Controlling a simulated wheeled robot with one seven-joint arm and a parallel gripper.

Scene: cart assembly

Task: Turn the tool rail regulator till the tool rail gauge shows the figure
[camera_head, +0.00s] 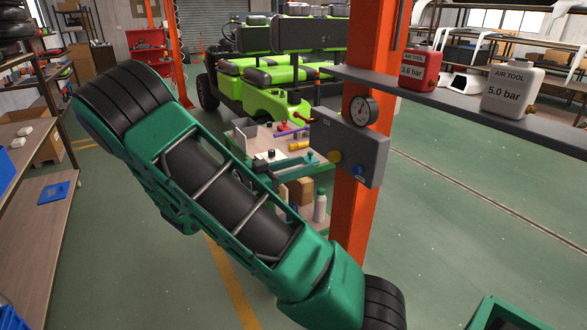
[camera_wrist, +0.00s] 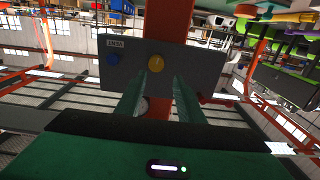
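The gauge's needle and figures are too small to read. In the wrist view the yellow knob (camera_wrist: 156,63) shows just beyond my fingertips, and the blue knob (camera_wrist: 112,59) sits left of it by an upside-down label reading VENT. My gripper (camera_wrist: 161,76) is open, its green fingers on either side of the line to the yellow knob. I cannot tell whether they touch it. The gauge (camera_wrist: 141,104) is partly hidden by a finger.
A shelf (camera_head: 465,100) right of the post holds a red canister (camera_head: 420,68) marked AIR TOOL 3.6 bar and a white one (camera_head: 511,92) marked AIR TOOL 5.0 bar. A cluttered cart (camera_head: 310,180) stands below the panel.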

